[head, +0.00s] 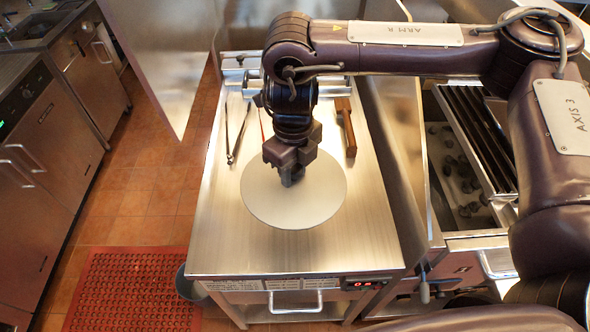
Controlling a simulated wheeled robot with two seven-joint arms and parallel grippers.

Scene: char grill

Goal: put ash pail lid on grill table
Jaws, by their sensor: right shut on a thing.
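The ash pail lid is a pale grey round disc (315,205) over the middle of the steel grill table (235,245). My right gripper (291,178) points down at the disc's upper middle and is shut on the lid, hiding its grip point. The lid looks flat and level. I cannot tell whether it touches the tabletop or hangs a little above it. My left gripper is not in view.
Tongs (238,132) and a wooden-handled tool (346,128) lie at the back of the table. A char grill with coals (458,185) stands to the right. A dark rounded object (187,284) sits by the table's front left corner. The front tabletop is clear.

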